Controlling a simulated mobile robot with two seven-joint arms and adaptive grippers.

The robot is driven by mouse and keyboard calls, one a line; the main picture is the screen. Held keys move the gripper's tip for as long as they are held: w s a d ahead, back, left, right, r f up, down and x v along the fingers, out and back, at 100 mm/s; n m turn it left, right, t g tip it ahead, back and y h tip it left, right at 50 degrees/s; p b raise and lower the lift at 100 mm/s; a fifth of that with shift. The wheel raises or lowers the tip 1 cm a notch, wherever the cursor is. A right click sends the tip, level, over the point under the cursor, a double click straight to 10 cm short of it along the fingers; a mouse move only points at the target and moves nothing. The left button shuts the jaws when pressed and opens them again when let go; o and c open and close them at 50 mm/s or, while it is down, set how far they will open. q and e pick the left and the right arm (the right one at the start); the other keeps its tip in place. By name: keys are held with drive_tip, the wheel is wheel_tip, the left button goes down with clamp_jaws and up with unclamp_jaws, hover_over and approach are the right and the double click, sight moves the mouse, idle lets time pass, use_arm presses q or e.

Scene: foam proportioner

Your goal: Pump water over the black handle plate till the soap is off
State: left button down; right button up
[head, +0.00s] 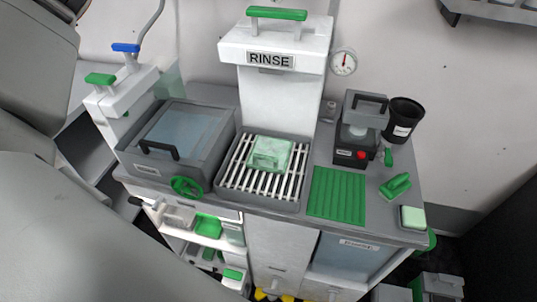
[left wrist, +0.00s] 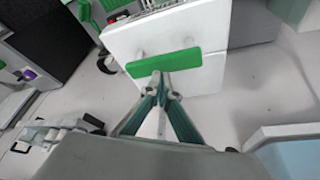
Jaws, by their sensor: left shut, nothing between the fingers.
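The rinse pump is a white column with a RINSE label (head: 271,60) and a green bar handle (head: 276,13) on top. A pale green, mottled plate (head: 270,154) with a raised handle lies on the slatted grate (head: 232,184) below it. I see no clear black on its handle; whether the mottling is soap, I cannot tell. My left gripper (left wrist: 160,80) is shut and empty in the left wrist view, with its tips by a green bar (left wrist: 163,62) on a white block, which looks like the pump handle. Contact is unclear. My right gripper is not in view.
A grey basin (head: 190,130) with a black handle stands left of the grate, with a green wheel (head: 187,187) in front. A ribbed green mat (head: 337,193), a black cup (head: 403,119), a green brush (head: 396,186) and a small machine (head: 358,130) are to the right.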

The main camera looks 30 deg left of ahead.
sight(274, 10)
use_arm(q)
drive_tip(key=shift+f, duration=2.6)
drive_tip(key=shift+r, duration=2.65)
